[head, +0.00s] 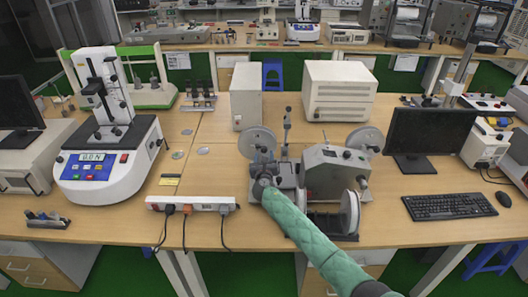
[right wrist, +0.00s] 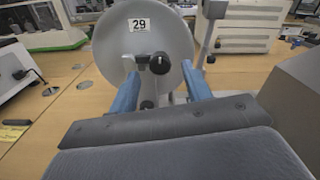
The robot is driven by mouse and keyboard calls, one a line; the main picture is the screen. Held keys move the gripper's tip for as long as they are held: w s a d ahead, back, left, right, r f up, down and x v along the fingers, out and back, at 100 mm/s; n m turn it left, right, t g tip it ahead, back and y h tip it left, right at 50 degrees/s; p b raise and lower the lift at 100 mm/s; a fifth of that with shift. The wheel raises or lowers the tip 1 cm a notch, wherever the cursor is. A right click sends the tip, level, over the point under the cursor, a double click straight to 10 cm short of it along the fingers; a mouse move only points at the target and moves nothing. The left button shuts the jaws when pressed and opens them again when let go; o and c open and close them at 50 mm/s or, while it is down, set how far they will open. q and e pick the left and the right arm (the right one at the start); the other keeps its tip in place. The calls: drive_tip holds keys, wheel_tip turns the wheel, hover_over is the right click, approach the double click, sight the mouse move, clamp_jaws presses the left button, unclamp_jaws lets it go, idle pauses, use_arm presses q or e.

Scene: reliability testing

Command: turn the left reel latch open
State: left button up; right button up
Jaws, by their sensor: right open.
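The left reel (head: 256,143) is a grey disc at the upper left of the bench machine (head: 338,170). In the right wrist view the reel (right wrist: 150,30) carries a "29" label and faces me. Its latch, a black knob (right wrist: 160,64) with a white mark, sits near the disc's centre. My right gripper (head: 264,174) is just in front of and below this reel. In the wrist view its blue fingers (right wrist: 162,82) are spread, one on each side of the knob, with visible gaps. Whether the knob lies as deep as the fingertips is unclear. My left gripper is out of view.
A power strip (head: 192,203) with cords lies left of the machine. A second reel (head: 366,139) and a lower right reel (head: 350,212) are on the machine's right. A monitor (head: 432,137) and keyboard (head: 449,206) stand farther right.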

sight(261, 149)
drive_tip(key=shift+w, duration=1.45)
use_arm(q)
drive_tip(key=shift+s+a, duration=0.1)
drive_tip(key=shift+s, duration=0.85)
use_arm(e)
drive_tip(key=c, duration=1)
